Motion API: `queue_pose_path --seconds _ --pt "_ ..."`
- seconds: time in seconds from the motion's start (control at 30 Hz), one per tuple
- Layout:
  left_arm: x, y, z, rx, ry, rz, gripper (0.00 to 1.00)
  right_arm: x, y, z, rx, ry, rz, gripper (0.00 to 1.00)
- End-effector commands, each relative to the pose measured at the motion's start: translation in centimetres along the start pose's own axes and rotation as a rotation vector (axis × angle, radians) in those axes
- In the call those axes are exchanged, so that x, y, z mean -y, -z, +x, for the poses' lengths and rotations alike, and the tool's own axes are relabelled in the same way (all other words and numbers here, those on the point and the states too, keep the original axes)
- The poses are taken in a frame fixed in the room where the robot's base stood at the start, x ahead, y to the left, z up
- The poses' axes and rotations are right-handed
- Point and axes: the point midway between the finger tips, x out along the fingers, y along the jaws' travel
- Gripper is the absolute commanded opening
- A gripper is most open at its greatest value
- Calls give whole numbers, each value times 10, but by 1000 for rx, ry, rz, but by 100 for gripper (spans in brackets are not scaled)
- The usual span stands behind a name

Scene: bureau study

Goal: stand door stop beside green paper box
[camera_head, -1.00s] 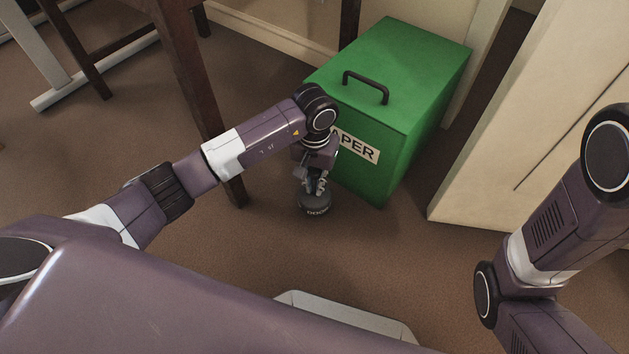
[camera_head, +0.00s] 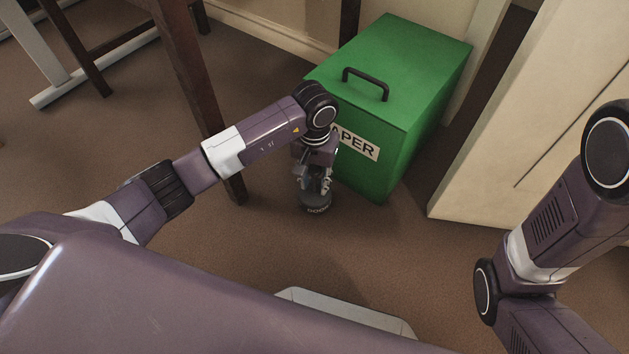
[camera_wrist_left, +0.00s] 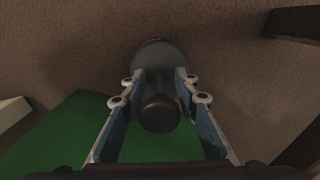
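The door stop is a dark, round-based piece with a knob on top. In the head view the door stop (camera_head: 316,208) stands upright on the carpet in front of the green paper box (camera_head: 390,110), near its lower left corner. My left gripper (camera_head: 315,186) points down over it with its fingers apart. In the left wrist view the door stop's knob (camera_wrist_left: 160,113) lies between the spread fingers of my left gripper (camera_wrist_left: 160,78), with gaps on both sides. The green box also shows at the bottom of that view (camera_wrist_left: 75,135). My right gripper is out of view.
A dark wooden table leg (camera_head: 195,90) stands left of the box, close to my left arm. A cream cabinet (camera_head: 500,150) stands to the right. Open carpet (camera_head: 270,240) lies in front of the door stop.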

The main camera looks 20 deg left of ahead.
Motion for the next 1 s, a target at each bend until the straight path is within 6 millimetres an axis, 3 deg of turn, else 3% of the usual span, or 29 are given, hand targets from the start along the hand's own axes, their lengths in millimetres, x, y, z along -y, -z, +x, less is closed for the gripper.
queue_pose_path --seconds 0.63,1.0 --pt "0 1 -105 -3 1 0 28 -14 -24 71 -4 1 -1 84" --pt "0 0 -119 -1 0 0 28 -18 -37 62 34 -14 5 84"
